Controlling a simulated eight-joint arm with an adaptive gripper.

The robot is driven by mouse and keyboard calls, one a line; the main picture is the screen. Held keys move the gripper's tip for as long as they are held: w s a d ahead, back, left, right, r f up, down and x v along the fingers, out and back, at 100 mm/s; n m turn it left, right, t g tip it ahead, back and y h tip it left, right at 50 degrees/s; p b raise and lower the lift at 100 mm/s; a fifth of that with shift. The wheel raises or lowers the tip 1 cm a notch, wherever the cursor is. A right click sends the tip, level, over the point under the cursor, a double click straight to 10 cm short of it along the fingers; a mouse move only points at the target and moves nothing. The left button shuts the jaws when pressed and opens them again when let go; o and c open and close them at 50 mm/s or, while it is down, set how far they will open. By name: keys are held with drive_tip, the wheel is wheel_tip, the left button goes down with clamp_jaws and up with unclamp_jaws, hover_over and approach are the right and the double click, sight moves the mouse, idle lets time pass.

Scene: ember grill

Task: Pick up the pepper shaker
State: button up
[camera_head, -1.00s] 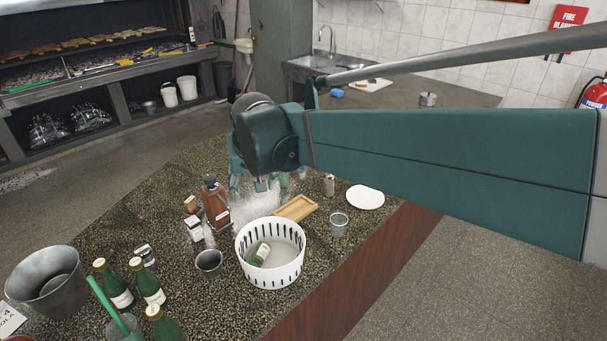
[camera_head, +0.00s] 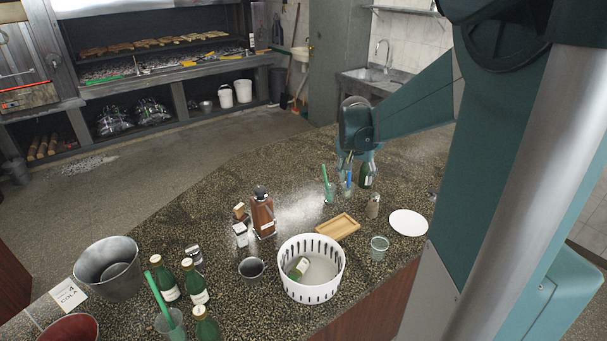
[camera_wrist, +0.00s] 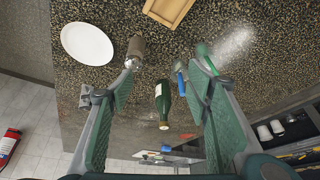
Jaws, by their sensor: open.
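A small cylindrical shaker (camera_head: 373,205), brownish with a greyer top, stands on the speckled counter and looks like the pepper shaker. It also shows in the wrist view (camera_wrist: 137,48), near the tip of the left finger. My gripper (camera_head: 355,174) hangs over the counter, up and left of the shaker in the head view. In the wrist view my gripper (camera_wrist: 165,70) is open, with its fingers wide apart and nothing held. A green bottle (camera_wrist: 163,100) shows between the fingers. Whether a finger touches the shaker cannot be told.
Glasses with a green stick (camera_head: 328,190) and a blue one (camera_head: 348,186) stand near the gripper. A white plate (camera_head: 409,222), wooden tray (camera_head: 337,227), clear glass (camera_head: 379,247) and white basket (camera_head: 312,290) stand nearer. Brown bottle (camera_head: 263,213) and small metal-topped container (camera_head: 194,254) stand left.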

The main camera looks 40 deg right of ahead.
drive_tip(key=m+g+p, duration=0.1)
drive_tip(key=m+p, duration=0.1)
hover_over(375, 194)
drive_tip(key=f, duration=0.2)
drive_tip(key=shift+a+f, duration=0.3)
drive_tip(key=shift+a, duration=0.1)
wheel_tip(375, 194, down, 8)
drive_tip(key=shift+s+d+r, duration=0.1)
drive_tip(key=shift+d, duration=0.05)
drive_tip(key=shift+f, duration=0.55)
drive_tip(key=shift+f+b, duration=0.1)
drive_tip(key=shift+b, duration=0.2)
drive_tip(key=shift+x, duration=1.2)
drive_tip(key=shift+x, duration=2.6)
drive_tip(key=shift+d, duration=0.15)
